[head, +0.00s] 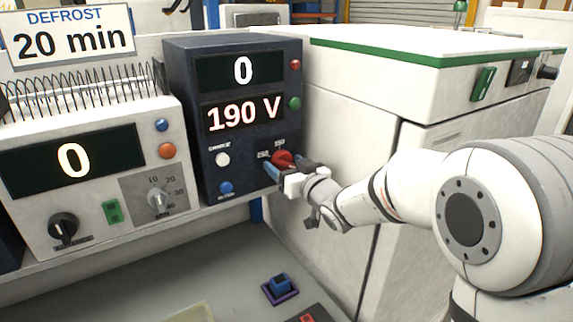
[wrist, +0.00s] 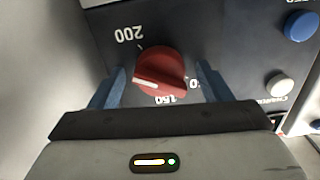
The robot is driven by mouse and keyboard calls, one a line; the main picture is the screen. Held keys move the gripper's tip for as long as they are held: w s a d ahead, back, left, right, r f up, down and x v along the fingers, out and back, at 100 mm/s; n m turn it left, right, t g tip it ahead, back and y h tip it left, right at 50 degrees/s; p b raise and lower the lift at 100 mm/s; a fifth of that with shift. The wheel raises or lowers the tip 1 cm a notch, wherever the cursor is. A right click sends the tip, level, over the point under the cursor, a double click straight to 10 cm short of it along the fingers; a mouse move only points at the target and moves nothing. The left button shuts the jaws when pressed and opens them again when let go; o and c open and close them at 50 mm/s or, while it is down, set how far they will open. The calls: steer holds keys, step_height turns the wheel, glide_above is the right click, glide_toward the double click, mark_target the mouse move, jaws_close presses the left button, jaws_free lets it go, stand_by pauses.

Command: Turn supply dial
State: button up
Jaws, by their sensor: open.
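The supply unit (head: 185,100) is a dark blue box with two displays; the upper reads 0 and the lower reads 190 V. Its red supply dial (head: 283,158) is at the lower right of the front panel, partly hidden by my gripper (head: 285,172). In the wrist view the red dial (wrist: 160,70) has a white pointer line, with printed marks 200 and 150 around it. My gripper (wrist: 160,88) is open, its blue fingers on either side of the dial. A gap shows at the left finger; I cannot tell whether the right finger touches the dial.
A white unit (head: 85,180) with a black knob and a grey dial stands at left under a "DEFROST 20 min" sign (head: 68,32). A white cabinet (head: 370,110) is close at right. Buttons (wrist: 280,85) sit beside the dial. A blue block (head: 280,284) lies below.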

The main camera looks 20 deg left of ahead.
steer(key=shift+c, duration=0.4)
steer(key=c, duration=0.9)
steer(key=shift+r+m, duration=0.1)
steer(key=shift+m, duration=2.7)
steer(key=o, duration=1)
